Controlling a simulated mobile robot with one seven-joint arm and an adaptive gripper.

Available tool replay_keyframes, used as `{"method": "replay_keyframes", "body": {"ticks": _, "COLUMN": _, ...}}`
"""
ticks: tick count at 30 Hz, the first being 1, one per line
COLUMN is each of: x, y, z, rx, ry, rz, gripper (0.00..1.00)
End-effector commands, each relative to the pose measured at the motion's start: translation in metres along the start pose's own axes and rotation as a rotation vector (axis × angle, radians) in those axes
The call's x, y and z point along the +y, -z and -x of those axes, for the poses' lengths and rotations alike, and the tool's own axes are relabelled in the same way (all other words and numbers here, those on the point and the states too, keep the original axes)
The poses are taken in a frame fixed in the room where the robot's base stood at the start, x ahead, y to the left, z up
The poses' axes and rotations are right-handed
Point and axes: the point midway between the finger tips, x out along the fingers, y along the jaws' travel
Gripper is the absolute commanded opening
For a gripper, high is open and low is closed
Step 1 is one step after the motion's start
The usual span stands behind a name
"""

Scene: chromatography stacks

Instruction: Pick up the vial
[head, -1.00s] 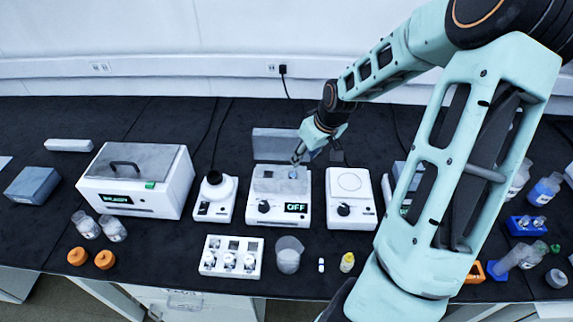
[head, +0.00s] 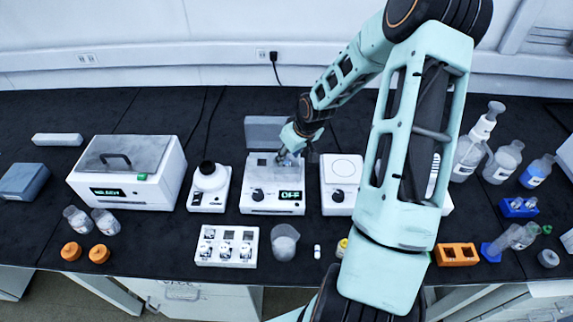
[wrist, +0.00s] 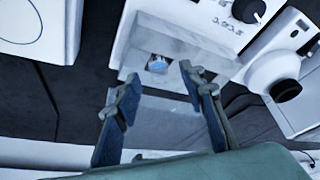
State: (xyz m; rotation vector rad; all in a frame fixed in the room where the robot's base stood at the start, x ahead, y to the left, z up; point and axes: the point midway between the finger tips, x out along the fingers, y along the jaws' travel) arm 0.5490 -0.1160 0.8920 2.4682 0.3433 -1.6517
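A vial with a blue top (wrist: 157,65) sits in the well of a white device (head: 272,200) whose display reads OFF. Its clear lid (head: 266,132) stands open at the back. My gripper (head: 284,158) is over the device's well in the head view, where I cannot make out the vial behind it. In the wrist view, my gripper (wrist: 160,78) has its two fingers spread wide with nothing between the tips. The vial lies just beyond and between the fingertips, apart from them. The vial's body is mostly hidden in the well.
A round-topped white device (head: 208,185) stands close on the left, and a flat-plate device (head: 341,185) close on the right. A white vial rack (head: 227,260) and a beaker (head: 284,242) stand in front. The dark bench has free room at the back left.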

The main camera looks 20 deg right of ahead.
Motion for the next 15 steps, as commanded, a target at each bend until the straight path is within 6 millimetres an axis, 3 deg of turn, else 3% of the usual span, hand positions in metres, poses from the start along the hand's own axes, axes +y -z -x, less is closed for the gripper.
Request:
{"method": "replay_keyframes", "body": {"ticks": 4, "x": 0.0003, "y": 0.0000, "z": -0.0119, "rx": 0.000, "ry": -0.001, "rz": 0.001, "gripper": 0.38}}
{"method": "replay_keyframes", "body": {"ticks": 11, "x": 0.0005, "y": 0.0002, "z": -0.0128, "rx": 0.001, "ry": -0.001, "rz": 0.001, "gripper": 0.38}}
{"method": "replay_keyframes", "body": {"ticks": 15, "x": 0.0005, "y": 0.0002, "z": -0.0127, "rx": 0.001, "ry": -0.001, "rz": 0.001, "gripper": 0.23}}
